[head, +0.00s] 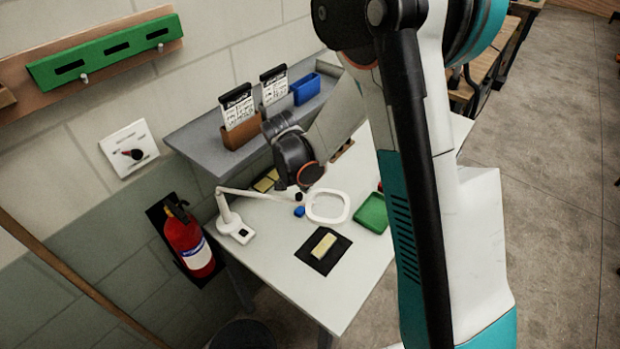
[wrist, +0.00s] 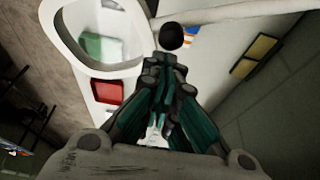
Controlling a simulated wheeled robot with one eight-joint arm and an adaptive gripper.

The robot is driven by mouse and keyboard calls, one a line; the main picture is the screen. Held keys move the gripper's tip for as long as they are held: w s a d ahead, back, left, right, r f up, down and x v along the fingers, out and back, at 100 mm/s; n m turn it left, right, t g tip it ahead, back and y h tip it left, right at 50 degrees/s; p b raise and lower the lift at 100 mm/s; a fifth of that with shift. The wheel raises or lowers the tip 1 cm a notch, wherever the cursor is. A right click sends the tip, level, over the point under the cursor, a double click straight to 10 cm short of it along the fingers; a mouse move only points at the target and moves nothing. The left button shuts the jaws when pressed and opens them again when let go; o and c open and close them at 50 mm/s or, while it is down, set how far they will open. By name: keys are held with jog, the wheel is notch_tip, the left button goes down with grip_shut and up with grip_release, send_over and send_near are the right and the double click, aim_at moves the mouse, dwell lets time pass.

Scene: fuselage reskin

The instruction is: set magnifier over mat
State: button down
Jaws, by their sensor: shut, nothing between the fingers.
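The magnifier is a white desk lamp type with a base (head: 237,232), a thin jointed arm and a ring-shaped head (head: 345,213). Its head stands over the table, behind and beside the black mat (head: 314,262), not over it. A pale yellow block (head: 323,244) lies on the mat. In the wrist view the magnifier's ring (wrist: 140,68) fills the upper left, and its black knob (wrist: 171,37) is just beyond my fingertips. My gripper (wrist: 166,65) is shut and empty, close to the knob; whether it touches cannot be told. In the head view my wrist hides most of the fingers.
A green tray (head: 372,213) lies right of the ring. A small blue item (head: 299,211) is near the knob. A shelf (head: 190,137) with card holders and a blue bin (head: 306,88) stands behind. A fire extinguisher (head: 186,236) hangs at left. The table's front (head: 345,290) is clear.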

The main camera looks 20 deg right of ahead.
jog(key=shift+s+a, duration=0.1)
jog(key=shift+a, duration=0.05)
jog(key=shift+s+a+b, duration=0.3)
jog(key=shift+s+b, duration=0.2)
jog(key=shift+s, duration=0.2)
